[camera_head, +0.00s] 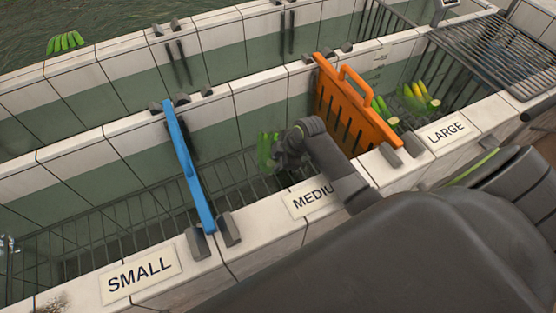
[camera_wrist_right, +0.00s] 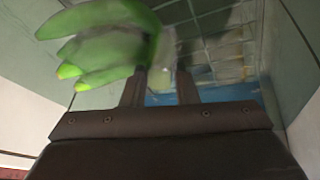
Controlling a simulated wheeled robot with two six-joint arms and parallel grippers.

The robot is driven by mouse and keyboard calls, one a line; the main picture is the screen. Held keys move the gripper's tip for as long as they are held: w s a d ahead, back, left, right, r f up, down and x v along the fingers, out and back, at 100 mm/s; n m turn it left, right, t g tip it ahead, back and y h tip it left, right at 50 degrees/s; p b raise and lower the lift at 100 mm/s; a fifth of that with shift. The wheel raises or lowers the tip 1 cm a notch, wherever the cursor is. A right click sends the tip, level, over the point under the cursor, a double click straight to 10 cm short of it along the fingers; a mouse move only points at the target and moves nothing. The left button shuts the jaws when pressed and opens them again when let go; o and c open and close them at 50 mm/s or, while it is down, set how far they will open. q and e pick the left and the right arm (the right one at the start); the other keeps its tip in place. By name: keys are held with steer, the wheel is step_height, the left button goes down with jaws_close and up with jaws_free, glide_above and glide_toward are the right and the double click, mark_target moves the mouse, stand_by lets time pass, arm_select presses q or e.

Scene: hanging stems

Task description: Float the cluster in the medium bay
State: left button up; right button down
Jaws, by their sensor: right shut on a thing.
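A green banana cluster (camera_head: 266,150) is in the medium bay, between the blue divider (camera_head: 190,165) and the orange divider (camera_head: 350,108). My right gripper (camera_head: 283,152) is at the cluster, its arm reaching over the bay's near wall. In the right wrist view the cluster (camera_wrist_right: 100,40) hangs at the left fingertip, and my right gripper (camera_wrist_right: 162,75) is shut on it, though the contact is partly hidden. The "MEDIUM" label (camera_head: 308,200) is partly covered by my arm. My left gripper is not in view.
Yellow-green clusters (camera_head: 418,98) lie in the large bay, right of the orange divider. Another green cluster (camera_head: 65,42) is beyond the back wall at the upper left. The small bay (camera_head: 110,215) shows no cluster. A metal rack (camera_head: 500,55) covers the far right.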

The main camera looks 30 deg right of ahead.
steer(key=shift+f, duration=0.3)
steer(key=c, duration=1.1)
jaws_free()
steer(key=shift+o, duration=0.2)
steer(key=shift+s+f, duration=0.1)
steer(key=w+a+r+p+v, duration=0.1)
steer(key=p+v, duration=0.6)
steer(key=v, duration=0.9)
steer(key=w+a+r+p+v, duration=0.2)
steer(key=p+v, duration=0.5)
steer(key=v, duration=1)
steer(key=shift+w+a+r, duration=0.25)
steer(key=shift+w+a, duration=0.55)
steer(key=shift+w, duration=0.15)
